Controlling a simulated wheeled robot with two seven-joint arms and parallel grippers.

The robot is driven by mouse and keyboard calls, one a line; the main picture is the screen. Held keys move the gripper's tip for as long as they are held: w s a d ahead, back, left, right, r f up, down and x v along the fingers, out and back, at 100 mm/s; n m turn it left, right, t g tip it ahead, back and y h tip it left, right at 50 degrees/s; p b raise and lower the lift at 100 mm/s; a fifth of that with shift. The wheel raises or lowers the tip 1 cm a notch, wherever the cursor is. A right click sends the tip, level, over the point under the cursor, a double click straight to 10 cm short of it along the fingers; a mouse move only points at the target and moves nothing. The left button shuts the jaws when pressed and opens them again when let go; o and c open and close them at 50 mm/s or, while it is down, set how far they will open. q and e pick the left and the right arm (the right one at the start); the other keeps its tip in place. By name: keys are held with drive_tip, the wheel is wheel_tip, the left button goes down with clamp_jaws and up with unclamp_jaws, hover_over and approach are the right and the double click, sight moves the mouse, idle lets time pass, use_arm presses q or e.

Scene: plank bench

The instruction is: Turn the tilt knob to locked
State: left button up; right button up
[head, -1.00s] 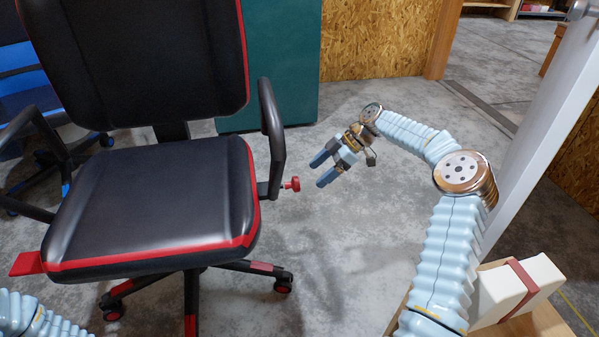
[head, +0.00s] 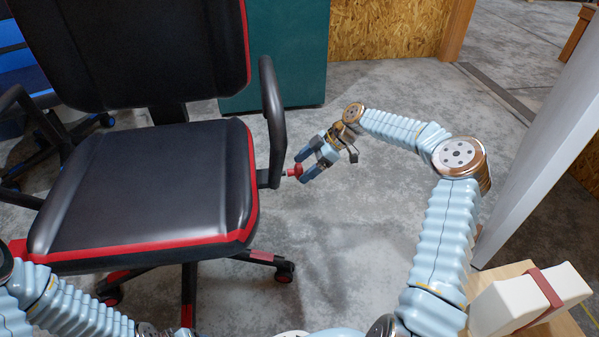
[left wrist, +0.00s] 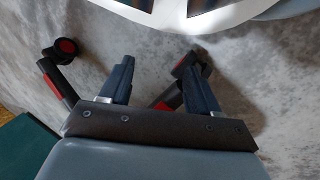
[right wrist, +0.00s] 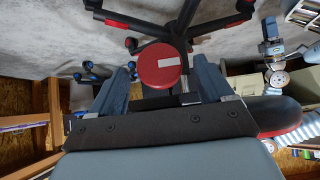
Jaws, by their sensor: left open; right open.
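The red tilt knob (head: 294,171) sticks out from the right side of the black chair (head: 150,185), under the armrest. In the right wrist view the knob (right wrist: 158,65) is a round red disc with a pale mark. My right gripper (head: 303,168) is open at the knob, its two fingers on either side of it. The right wrist view shows gaps between knob and fingers (right wrist: 160,75). My left gripper (left wrist: 160,72) is open and empty, with chair legs beyond it. It is hidden in the head view, where only the left arm shows.
The black armrest (head: 272,120) rises just left of my right gripper. A teal cabinet (head: 275,55) stands behind the chair. A pale block with a red band (head: 530,300) rests on a wooden top (head: 510,272) at the lower right. The concrete floor right of the chair is clear.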

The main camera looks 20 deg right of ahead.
drive_tip(key=shift+x, duration=1.25)
drive_tip(key=c, duration=1)
